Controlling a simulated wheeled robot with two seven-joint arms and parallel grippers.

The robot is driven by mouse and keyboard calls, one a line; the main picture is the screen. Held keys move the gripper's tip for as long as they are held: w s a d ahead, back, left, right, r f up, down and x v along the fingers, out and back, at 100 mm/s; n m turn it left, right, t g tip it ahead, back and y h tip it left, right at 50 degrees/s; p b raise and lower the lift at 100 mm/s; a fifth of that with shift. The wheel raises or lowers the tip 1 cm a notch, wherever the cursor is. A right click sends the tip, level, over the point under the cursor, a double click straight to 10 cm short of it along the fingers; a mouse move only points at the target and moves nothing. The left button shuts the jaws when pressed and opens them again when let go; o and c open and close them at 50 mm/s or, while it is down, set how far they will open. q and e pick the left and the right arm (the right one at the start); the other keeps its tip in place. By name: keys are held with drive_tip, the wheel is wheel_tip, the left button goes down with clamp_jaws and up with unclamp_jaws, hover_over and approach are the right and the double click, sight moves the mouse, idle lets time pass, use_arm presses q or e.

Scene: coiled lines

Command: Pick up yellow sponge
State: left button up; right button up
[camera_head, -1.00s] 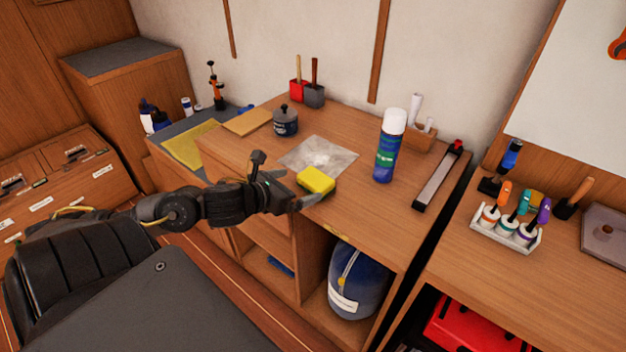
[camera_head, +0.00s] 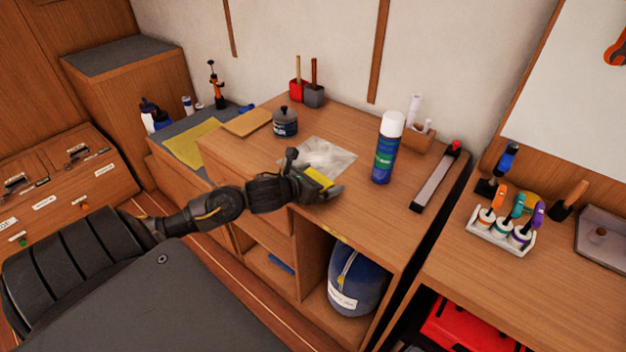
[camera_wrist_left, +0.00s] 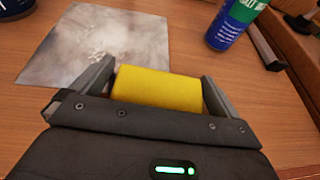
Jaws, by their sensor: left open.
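The yellow sponge (camera_head: 318,177) lies on the wooden counter near its front edge, partly hidden by my left gripper (camera_head: 330,189) in the head view. In the left wrist view the sponge (camera_wrist_left: 158,88) sits between the two fingers of my left gripper (camera_wrist_left: 157,85). The fingers are spread, one on each side of it. A small gap shows at the right finger; the left finger is very close, and I cannot tell whether it touches. The lower part of the sponge is hidden behind the gripper body. My right gripper is not in view.
A grey-white sheet (camera_head: 335,155) lies just behind the sponge. A blue and green spray can (camera_head: 387,150) stands to the right, and a dark jar (camera_head: 285,122) behind left. A long dark-edged bar (camera_head: 436,180) lies farther right. Counter between sponge and can is clear.

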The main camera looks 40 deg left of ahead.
use_arm(q)
drive_tip(key=shift+c, duration=0.4)
drive_tip(key=c, duration=0.7)
drive_tip(key=shift+c, duration=0.5)
drive_tip(key=shift+r, duration=0.3)
wheel_tip(320, 180, up, 2)
drive_tip(key=shift+w+r, duration=0.1)
drive_tip(key=s+a+r+p, duration=0.1)
drive_tip(key=s+a+r, duration=0.6)
drive_tip(key=s+r, duration=0.3)
drive_tip(key=shift+s+p, duration=0.4)
drive_tip(key=shift+s, duration=0.7)
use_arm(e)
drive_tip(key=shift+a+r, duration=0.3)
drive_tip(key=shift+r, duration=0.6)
